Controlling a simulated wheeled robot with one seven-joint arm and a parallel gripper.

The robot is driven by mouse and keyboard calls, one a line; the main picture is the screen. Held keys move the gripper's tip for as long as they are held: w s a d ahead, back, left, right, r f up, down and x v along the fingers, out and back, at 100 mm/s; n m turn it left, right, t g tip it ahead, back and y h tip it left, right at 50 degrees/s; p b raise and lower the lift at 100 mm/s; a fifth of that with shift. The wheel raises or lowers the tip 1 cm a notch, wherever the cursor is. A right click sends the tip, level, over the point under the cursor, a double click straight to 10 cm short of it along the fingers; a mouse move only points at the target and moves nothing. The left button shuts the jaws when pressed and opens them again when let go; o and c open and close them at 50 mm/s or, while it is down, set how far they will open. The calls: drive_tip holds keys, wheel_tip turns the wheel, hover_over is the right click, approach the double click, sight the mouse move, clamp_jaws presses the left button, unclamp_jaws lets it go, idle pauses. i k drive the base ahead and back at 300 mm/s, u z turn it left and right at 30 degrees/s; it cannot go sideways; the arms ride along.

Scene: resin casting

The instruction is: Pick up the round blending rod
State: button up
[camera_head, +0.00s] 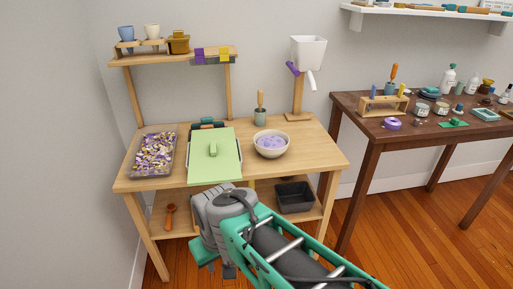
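A rod with a rounded wooden handle (260,98) stands upright in a small grey-green cup (260,117) at the back of the light wooden table. It may be the round blending rod; its lower end is hidden in the cup. Another upright tool with an orange handle (393,72) stands in a cup (389,88) on the dark table to the right. My gripper (204,253) is low in front of the light table, well away from both. Its fingers are not clearly shown, and I see nothing held.
On the light table (327,160) are a tray of purple and yellow chips (155,153), a green board (201,167) with a handle, a bowl of purple mix (271,145) and a white hopper (308,52) on a stand. A dark bin (295,197) sits on the lower shelf.

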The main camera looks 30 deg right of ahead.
sight(260, 92)
drive_tip(key=i, duration=0.6)
drive_tip(key=z, duration=1.35)
drive_tip(key=i, duration=0.5)
drive_tip(key=k, duration=1)
drive_tip(key=z, duration=0.9)
drive_tip(key=i, duration=1)
drive_tip(key=u, duration=0.45)
